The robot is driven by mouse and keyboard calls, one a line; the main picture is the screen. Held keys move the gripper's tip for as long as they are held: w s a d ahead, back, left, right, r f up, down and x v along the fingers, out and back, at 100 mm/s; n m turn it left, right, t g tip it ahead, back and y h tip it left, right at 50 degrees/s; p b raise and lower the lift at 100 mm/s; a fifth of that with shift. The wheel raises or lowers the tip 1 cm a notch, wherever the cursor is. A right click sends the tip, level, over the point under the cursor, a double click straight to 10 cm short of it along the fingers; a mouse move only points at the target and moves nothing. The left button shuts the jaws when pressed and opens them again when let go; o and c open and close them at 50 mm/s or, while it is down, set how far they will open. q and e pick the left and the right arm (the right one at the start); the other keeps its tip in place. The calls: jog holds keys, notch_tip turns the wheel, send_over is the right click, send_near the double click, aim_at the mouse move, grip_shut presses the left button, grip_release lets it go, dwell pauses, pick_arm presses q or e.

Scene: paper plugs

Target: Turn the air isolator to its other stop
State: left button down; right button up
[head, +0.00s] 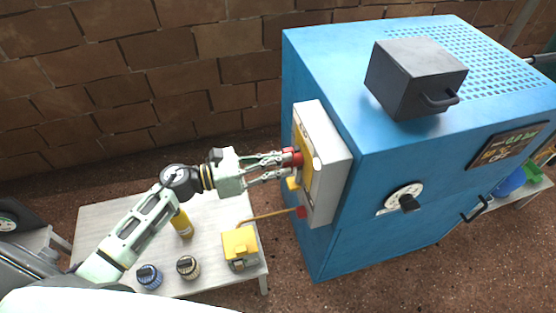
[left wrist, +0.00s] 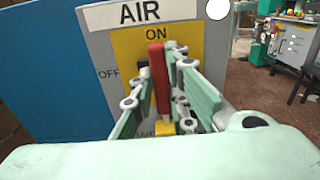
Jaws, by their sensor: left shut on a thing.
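The air isolator (head: 336,160) is a grey box with a yellow face on the left side of the blue cabinet. In the left wrist view its plate reads AIR, with ON at the top and OFF at the left (left wrist: 120,30). Its red handle (left wrist: 158,78) stands upright, its upper end just under ON. My left gripper (head: 290,163) is shut on the red handle, with a finger on each side of it in the left wrist view. My right gripper is in neither view.
The blue cabinet (head: 400,180) bears a dark box with a handle (head: 412,75) on top and a dial (head: 405,198) on its front. A pale table (head: 215,275) below my left arm holds a yellow-topped box (head: 239,243), a yellow bottle (head: 181,224) and two knobbed jars (head: 149,277).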

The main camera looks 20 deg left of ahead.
pick_arm(q)
jog(key=shift+w+a+f+n+p, duration=0.15)
jog(key=shift+n+p, duration=0.35)
jog(key=shift+n, duration=2.45)
jog(key=shift+w+a+f+n+p, duration=0.15)
jog(key=shift+n+p, duration=0.3)
jog(key=shift+n, duration=2.55)
jog(key=shift+w+f+n+p, duration=0.15)
jog(key=shift+n+p, duration=0.35)
jog(key=shift+n, duration=2.45)
jog(key=c, duration=1.8)
grip_release()
jog(key=shift+o, duration=0.4)
